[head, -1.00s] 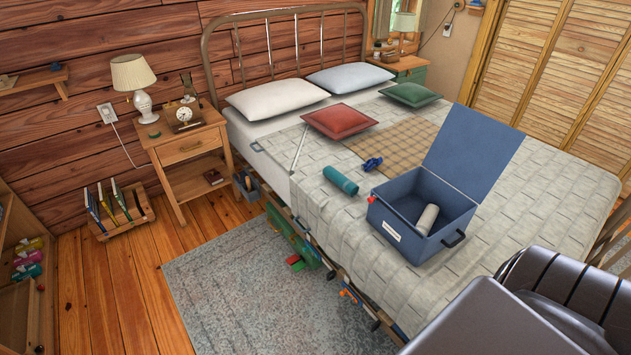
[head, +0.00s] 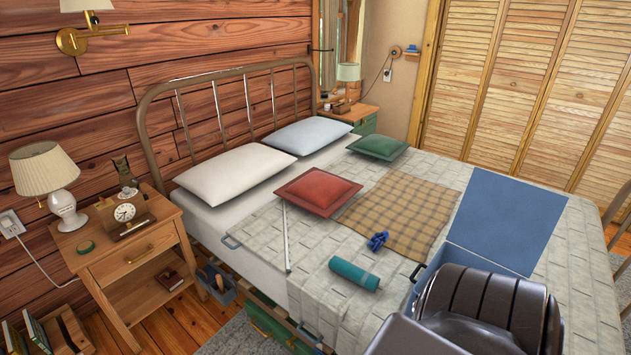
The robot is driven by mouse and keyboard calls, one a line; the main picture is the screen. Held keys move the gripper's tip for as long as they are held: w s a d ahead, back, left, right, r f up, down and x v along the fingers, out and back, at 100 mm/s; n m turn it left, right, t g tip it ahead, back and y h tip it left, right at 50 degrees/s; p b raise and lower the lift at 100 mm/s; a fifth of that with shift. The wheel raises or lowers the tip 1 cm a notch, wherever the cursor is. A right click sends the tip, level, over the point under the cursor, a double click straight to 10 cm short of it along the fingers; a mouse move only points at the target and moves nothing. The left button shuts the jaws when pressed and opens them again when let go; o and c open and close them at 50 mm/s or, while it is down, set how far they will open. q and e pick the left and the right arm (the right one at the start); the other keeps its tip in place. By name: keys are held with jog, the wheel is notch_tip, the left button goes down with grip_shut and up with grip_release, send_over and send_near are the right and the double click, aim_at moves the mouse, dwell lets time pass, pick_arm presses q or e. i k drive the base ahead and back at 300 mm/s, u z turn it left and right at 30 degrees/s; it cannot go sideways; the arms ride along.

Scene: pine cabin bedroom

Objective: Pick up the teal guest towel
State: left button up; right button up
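The teal guest towel (head: 355,273) is a rolled cylinder lying on its side on the light quilt of the bed, left of the open blue box (head: 508,222). Nothing touches it from above. A dark, ribbed part of my own body fills the lower right of the head view and hides most of the box's inside and front. Neither of my grippers shows in the head view.
A small dark blue item (head: 378,241) lies just behind the towel. A red cushion (head: 319,191) and a plaid blanket (head: 402,212) lie farther back. A long thin pale stick (head: 286,238) lies to the left. A nightstand (head: 133,265) stands left of the bed.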

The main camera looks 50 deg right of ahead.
aim_at(358, 275)
jog(key=i, duration=2.2)
jog(key=z, duration=2.9)
